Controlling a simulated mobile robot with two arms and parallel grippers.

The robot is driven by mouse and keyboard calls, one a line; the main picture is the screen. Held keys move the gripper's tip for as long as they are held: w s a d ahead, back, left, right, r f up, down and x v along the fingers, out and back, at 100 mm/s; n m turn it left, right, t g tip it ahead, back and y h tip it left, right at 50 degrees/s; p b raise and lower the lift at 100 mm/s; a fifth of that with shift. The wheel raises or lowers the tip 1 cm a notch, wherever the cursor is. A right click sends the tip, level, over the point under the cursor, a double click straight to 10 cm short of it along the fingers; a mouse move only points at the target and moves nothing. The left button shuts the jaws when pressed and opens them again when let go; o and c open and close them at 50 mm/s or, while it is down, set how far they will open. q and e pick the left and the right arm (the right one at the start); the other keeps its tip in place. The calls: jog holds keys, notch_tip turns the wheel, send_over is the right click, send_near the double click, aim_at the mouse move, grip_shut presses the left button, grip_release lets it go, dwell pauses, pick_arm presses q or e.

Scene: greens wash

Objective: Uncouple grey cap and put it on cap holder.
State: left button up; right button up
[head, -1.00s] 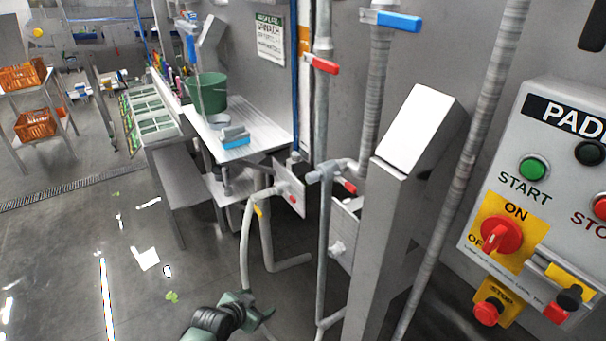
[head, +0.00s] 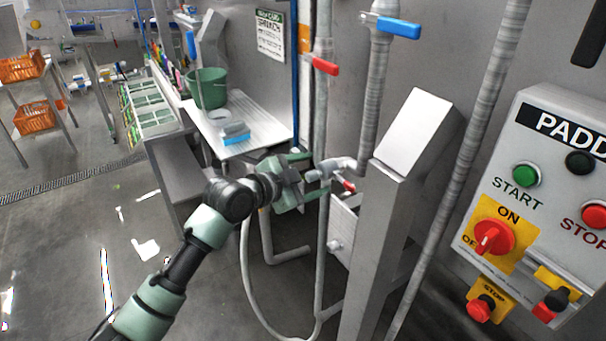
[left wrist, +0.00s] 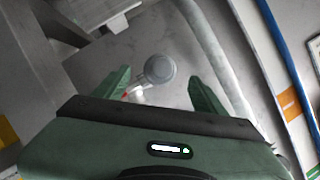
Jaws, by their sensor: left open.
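The grey cap (head: 313,175) is on the end of a short side fitting on the vertical pipe. It faces left, toward my left gripper (head: 303,180). In the left wrist view, the round grey cap (left wrist: 158,69) shows between and beyond the two green fingers of my left gripper (left wrist: 160,88). The gripper is open, with a gap on both sides of the cap and no clear contact. A plate with a pale round knob (head: 335,246) is below the fitting; I cannot tell whether this is the cap holder. My right gripper is not in view.
A red-handled valve (head: 322,65) and a blue-handled valve (head: 399,26) are on the pipes above. A slanted metal post (head: 385,240) stands close right of the fitting. A hose (head: 246,270) hangs below my arm. A control panel (head: 545,185) is at right.

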aim_at(321, 171)
pick_arm(q)
jog(key=shift+p+x, duration=0.45)
jog(key=shift+x, duration=1.85)
grip_shut()
jog(key=shift+s+a+f, duration=0.1)
jog(key=shift+s+a, duration=0.05)
jog(key=shift+a, duration=0.05)
jog(key=shift+s+a, duration=0.1)
jog(key=shift+a, duration=0.05)
jog(key=shift+s+a+p, duration=0.3)
jog(key=shift+s+a, duration=0.2)
jog(key=shift+a, duration=0.25)
jog(key=shift+s+a, duration=1)
jog(key=shift+a, duration=0.25)
